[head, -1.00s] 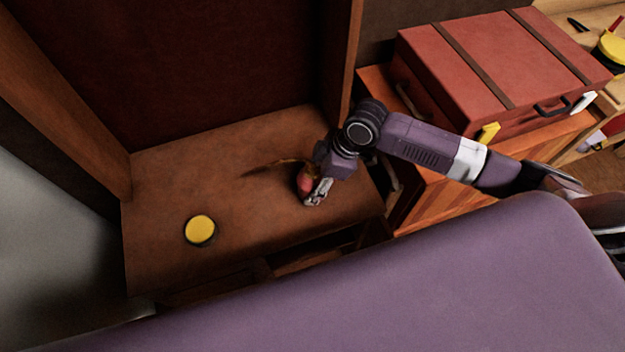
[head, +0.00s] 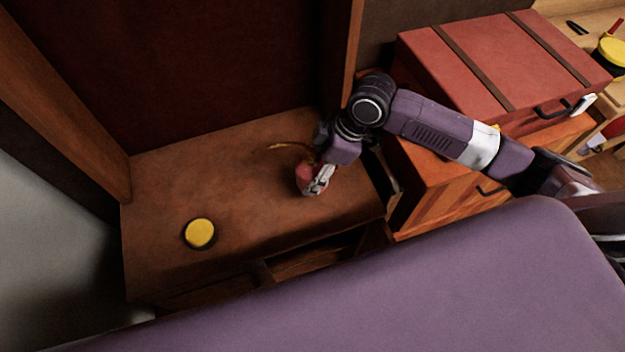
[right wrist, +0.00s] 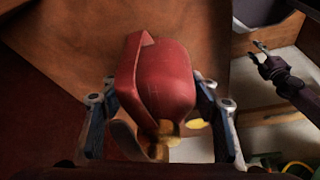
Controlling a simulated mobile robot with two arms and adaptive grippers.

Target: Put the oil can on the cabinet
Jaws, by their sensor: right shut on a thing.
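The oil can (head: 306,180) is red with a thin brass spout that points left in the head view. My right gripper (head: 318,182) is shut on it. In the right wrist view the red can (right wrist: 165,80) sits between the two fingers of the right gripper (right wrist: 158,115). The can is over the brown wooden cabinet top (head: 250,215), near its right end; I cannot tell whether it touches the surface. In the right wrist view another gripper, seemingly my left (right wrist: 263,55), shows small and dark at the right; its jaws are unclear.
A round yellow-topped tin (head: 200,233) stands on the cabinet top at the left. A tall wooden side panel (head: 340,70) rises behind the can. A red case (head: 490,65) lies on a wooden chest at the right. The middle of the cabinet top is clear.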

